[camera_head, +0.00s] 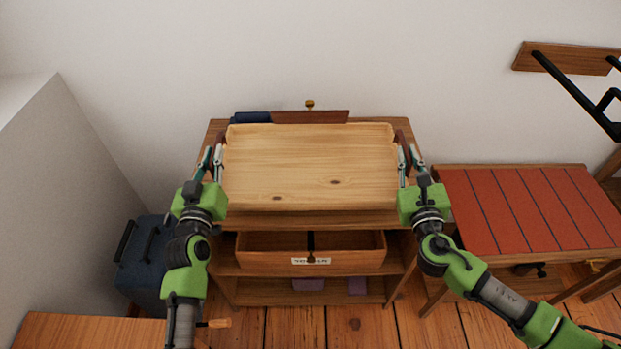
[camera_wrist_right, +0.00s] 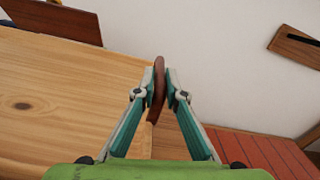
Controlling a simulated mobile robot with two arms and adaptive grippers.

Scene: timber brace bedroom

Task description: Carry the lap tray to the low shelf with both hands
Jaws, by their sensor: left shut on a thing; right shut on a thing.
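The lap tray (camera_head: 310,165) is a light wooden tray with a low rim and dark red-brown handles at its two ends. It appears level, over the top of the wooden low shelf (camera_head: 315,222); I cannot tell whether it touches the shelf top. My left gripper (camera_head: 212,158) is shut on the tray's left handle. My right gripper (camera_head: 408,155) is shut on the right handle. In the right wrist view the right gripper (camera_wrist_right: 160,85) has its fingers on both sides of the handle, beside the tray's surface (camera_wrist_right: 60,100).
A dark blue folded item (camera_head: 250,117) and a reddish-brown board (camera_head: 310,117) lie behind the tray. A labelled wooden drawer box (camera_head: 312,250) sits in the shelf below. A red slatted bench (camera_head: 530,210) stands at right, a blue case (camera_head: 142,262) at left.

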